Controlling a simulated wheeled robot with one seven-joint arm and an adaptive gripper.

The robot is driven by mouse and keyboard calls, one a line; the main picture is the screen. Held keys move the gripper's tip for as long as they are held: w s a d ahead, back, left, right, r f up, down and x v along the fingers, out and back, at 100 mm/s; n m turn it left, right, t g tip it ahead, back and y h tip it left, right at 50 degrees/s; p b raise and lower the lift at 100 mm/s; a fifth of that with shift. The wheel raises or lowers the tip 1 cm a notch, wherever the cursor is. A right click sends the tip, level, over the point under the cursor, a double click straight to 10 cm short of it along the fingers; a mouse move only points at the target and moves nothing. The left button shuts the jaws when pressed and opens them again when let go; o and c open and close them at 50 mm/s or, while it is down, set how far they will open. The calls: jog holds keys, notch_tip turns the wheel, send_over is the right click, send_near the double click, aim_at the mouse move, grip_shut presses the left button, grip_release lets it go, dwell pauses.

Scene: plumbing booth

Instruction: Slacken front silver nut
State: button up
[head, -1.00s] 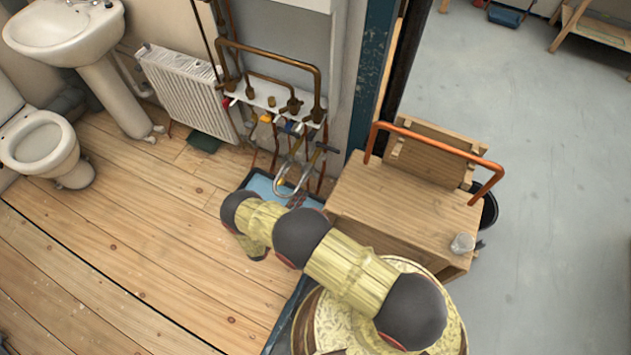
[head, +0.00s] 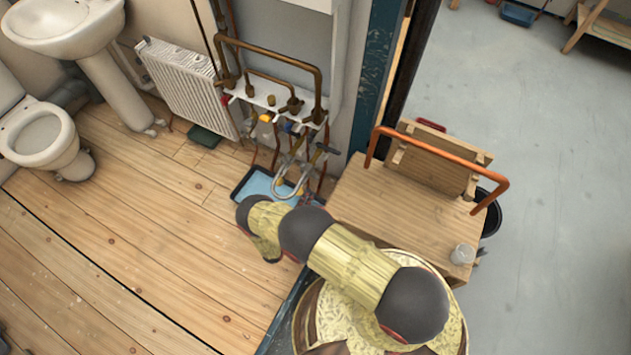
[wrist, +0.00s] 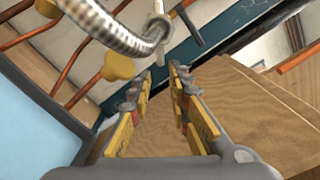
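A silver nut (wrist: 157,24) shows at the top of the wrist view, at the end of a braided silver hose (wrist: 108,30). My gripper (wrist: 162,72) is open and empty, its two yellow-padded fingers pointing up the picture. The nut appears just beyond and slightly left of the gap between the fingertips. No contact is visible. In the head view the looped hoses (head: 284,186) hang below the copper pipework, too small to tell the nuts apart. My arm hides the gripper there.
A blue tray (head: 258,183) lies on the floor under the pipes. A wooden bench (head: 400,205) with an orange pipe (head: 440,144) stands close on the right. Yellow-handled valves (wrist: 117,66) and copper pipes are left of the fingers. A radiator (head: 180,85) is on the wall.

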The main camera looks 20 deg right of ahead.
aim_at(309, 172)
jog(key=b+x, duration=0.1)
jog(key=x, duration=0.6)
jog(key=shift+b, duration=0.3)
jog(key=shift+c, duration=0.7)
grip_shut()
